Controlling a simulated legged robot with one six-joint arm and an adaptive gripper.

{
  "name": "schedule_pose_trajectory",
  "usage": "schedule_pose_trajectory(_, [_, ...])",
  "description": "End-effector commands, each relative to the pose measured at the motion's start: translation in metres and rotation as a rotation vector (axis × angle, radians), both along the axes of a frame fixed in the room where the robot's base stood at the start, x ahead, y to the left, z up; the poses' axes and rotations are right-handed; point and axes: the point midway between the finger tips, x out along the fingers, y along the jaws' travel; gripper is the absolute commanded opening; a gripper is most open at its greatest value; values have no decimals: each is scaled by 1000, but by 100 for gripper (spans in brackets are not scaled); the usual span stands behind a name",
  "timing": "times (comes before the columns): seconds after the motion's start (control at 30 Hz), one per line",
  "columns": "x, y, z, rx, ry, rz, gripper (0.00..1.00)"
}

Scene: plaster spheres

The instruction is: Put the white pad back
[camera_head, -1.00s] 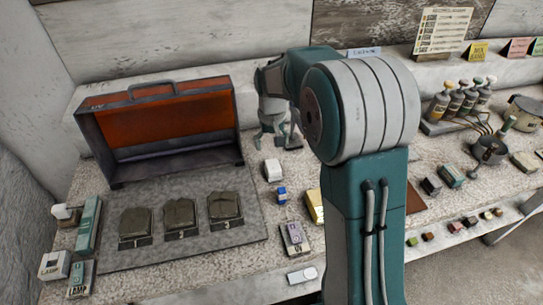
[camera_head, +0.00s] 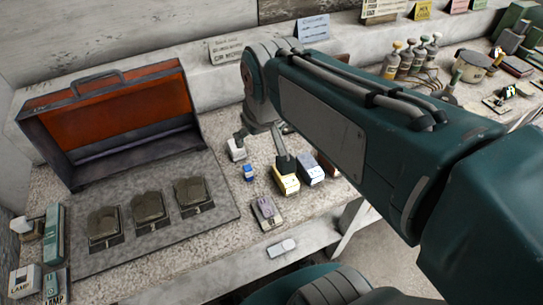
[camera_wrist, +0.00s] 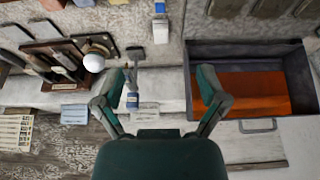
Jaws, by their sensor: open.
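A small white block (camera_head: 236,149) stands on the speckled bench right of the open case, and it also shows in the wrist view (camera_wrist: 160,32). A flat white piece (camera_head: 282,247) lies near the bench's front edge. I cannot tell which of the two is the white pad. In the wrist view the gripper (camera_wrist: 167,78) is spread wide with nothing held.
The open orange-lined case (camera_head: 115,110) stands at left, behind a grey mat (camera_head: 90,262) with several dark pads. A small blue item (camera_head: 248,173) stands near the white block. A white ball (camera_wrist: 94,63) shows in the wrist view. Bottles (camera_head: 408,62) stand at the back right.

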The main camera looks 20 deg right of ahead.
Motion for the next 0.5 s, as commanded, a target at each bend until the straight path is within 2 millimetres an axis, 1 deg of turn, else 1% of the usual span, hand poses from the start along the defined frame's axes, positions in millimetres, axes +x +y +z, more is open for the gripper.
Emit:
schedule_pose_trajectory(0.03, [-17, 0, 2, 0, -32, 0, 91])
schedule_pose_trajectory(0.1, [-36, 0, 0, 0, -65, 0, 91])
schedule_pose_trajectory(0.2, [-58, 0, -3, 0, -105, 0, 91])
schedule_pose_trajectory(0.33, [-73, 0, -8, 0, -135, 0, 91])
schedule_pose_trajectory(0.5, [-77, 0, -10, 0, -140, 0, 91])
